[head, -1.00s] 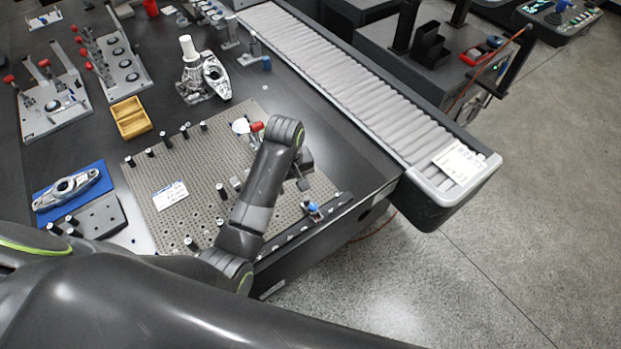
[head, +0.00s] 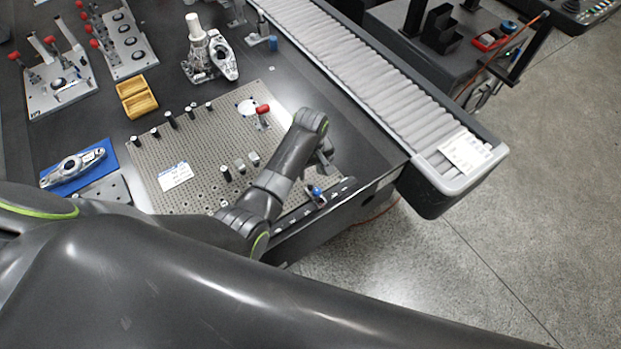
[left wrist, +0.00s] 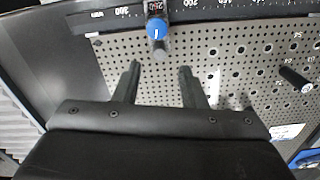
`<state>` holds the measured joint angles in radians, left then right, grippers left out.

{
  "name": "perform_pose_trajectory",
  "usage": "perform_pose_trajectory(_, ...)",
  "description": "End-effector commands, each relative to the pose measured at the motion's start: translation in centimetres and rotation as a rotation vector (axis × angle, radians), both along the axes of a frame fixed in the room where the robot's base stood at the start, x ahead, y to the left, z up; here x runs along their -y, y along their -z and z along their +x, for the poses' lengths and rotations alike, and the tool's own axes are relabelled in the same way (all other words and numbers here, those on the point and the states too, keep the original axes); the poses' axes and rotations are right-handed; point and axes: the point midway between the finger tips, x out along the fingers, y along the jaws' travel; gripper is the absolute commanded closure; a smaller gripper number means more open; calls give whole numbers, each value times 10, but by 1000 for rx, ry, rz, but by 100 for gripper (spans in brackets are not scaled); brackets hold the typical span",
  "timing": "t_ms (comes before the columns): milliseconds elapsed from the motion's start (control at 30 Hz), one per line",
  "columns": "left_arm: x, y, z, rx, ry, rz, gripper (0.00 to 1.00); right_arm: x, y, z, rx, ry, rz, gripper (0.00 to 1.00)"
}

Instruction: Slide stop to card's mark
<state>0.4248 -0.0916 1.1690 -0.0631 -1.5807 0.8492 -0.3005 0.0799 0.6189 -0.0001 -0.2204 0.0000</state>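The stop (head: 317,193) has a blue knob and sits on a scaled rail (head: 294,216) along the front edge of the perforated plate (head: 205,142). In the left wrist view, the stop's blue knob (left wrist: 158,28) is just beyond my fingertips, between the printed rail numbers on either side. The white card (head: 174,176) lies on the plate; its writing is too small to read. My left gripper (head: 325,163) is above the plate, near the stop. In the left wrist view, its two fingers (left wrist: 160,76) are apart with nothing between them. My right gripper is out of view.
Several black pins (head: 172,119) and a red-handled clamp (head: 262,115) stand on the plate. A yellow tray (head: 136,97) and a metal casting (head: 208,55) are behind it. A roller conveyor (head: 390,93) runs along the right. A blue mat (head: 98,174) lies at left.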

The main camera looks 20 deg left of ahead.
Motion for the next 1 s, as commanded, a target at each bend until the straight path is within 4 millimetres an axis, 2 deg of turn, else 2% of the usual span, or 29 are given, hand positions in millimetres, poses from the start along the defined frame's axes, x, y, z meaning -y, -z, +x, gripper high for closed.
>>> perform_pose_trajectory(100,0,20,0,-3,0,1,62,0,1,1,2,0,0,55)
perform_pose_trajectory(300,0,44,0,-1,0,0,62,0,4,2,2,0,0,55)
perform_pose_trajectory(500,0,55,0,1,0,-1,62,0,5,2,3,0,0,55)
perform_pose_trajectory(800,0,56,0,0,0,0,62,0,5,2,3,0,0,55)
perform_pose_trajectory(833,0,56,0,0,0,0,63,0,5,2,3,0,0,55)
perform_pose_trajectory(1000,0,56,0,0,0,0,86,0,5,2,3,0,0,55)
